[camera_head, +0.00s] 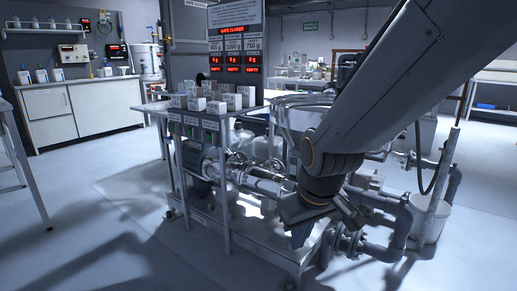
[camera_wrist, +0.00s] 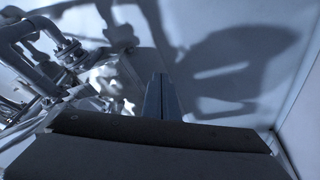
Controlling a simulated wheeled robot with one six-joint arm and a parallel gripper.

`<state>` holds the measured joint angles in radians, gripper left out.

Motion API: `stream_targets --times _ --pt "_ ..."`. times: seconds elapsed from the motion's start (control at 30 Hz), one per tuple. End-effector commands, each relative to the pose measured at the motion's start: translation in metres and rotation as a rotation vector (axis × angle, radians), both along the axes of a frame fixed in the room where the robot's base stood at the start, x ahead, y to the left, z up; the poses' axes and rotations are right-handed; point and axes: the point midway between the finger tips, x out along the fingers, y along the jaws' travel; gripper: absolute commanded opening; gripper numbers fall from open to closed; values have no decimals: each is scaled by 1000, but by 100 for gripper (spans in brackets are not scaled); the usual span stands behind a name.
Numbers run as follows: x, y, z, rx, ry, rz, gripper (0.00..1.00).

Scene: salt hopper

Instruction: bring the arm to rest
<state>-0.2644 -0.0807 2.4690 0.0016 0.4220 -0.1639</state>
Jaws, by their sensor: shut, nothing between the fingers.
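My arm reaches down from the upper right of the head view, across the front of the steel hopper (camera_head: 288,116). My gripper (camera_head: 300,236) hangs low, pointing down in front of the pipework at the right end of the wheeled bench. In the wrist view my gripper's fingers (camera_wrist: 161,95) are together, with nothing between them. They point over the pale floor. The arm hides part of the hopper and the piping behind it.
Grey flanged pipes (camera_head: 385,245) stand close to the right of my gripper, beside a white bucket (camera_head: 432,222). The wheeled bench (camera_head: 238,236) carries several white boxes (camera_head: 213,101) on its upper shelf. A display board (camera_head: 233,50) reads "GATE CLOSED". The floor at front left is clear.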

Motion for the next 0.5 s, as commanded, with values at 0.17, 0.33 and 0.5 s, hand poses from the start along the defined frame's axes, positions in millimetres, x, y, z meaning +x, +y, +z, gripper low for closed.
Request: stream_targets --times 0.17,0.33,0.5 --pt "-62 3 9 3 140 -46 0" --pt "-110 2 17 -3 248 -81 0" --pt "-147 -1 26 -12 335 -114 0"
